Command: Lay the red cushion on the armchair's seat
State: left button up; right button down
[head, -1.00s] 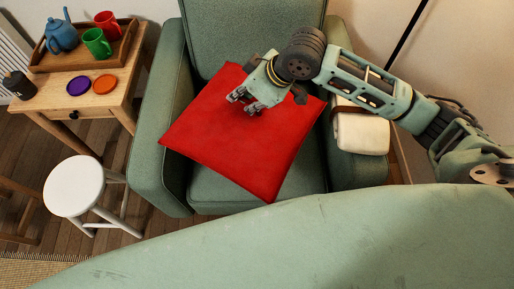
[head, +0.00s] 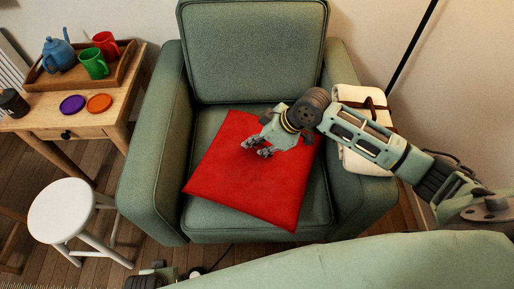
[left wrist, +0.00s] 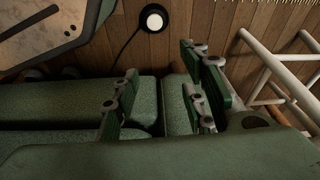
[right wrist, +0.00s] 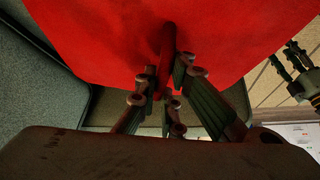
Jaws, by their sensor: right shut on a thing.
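The red cushion (head: 250,180) is over the seat of the green armchair (head: 256,55), turned slightly askew. Whether its underside touches the seat, I cannot tell. My right gripper (head: 258,150) is shut on the cushion near its middle. In the right wrist view, the fingers (right wrist: 158,98) pinch a fold of the red cloth (right wrist: 100,35). My left gripper (left wrist: 160,100) is open and empty in the left wrist view, with armchair upholstery behind its fingers. Only a part of it shows at the bottom edge of the head view.
The armrests flank the seat. A cream rolled blanket (head: 362,130) lies over the right armrest. A white stool (head: 62,210) and a wooden table (head: 75,118) with a tray (head: 115,68) of mugs and teapot stand left. A dark pole (head: 412,45) rises behind the right side.

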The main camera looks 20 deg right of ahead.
pick_arm(q)
jog(key=shift+w+r, duration=0.15)
jog(key=shift+r, duration=0.35)
pick_arm(e)
jog(key=shift+f, duration=0.6)
jog(key=shift+f, duration=0.15)
jog(key=c, duration=1.8)
grip_release()
jog(key=shift+f, duration=0.1)
jog(key=shift+c, duration=0.2)
jog(key=shift+r, duration=0.25)
pick_arm(q)
jog(key=s+f+p, duration=0.2)
jog(key=s+f, duration=0.2)
jog(key=f, duration=0.3)
jog(key=shift+a+f, duration=0.2)
jog(key=shift+a, duration=0.05)
pick_arm(e)
jog(key=v, duration=1.2)
jog(key=shift+f, duration=0.1)
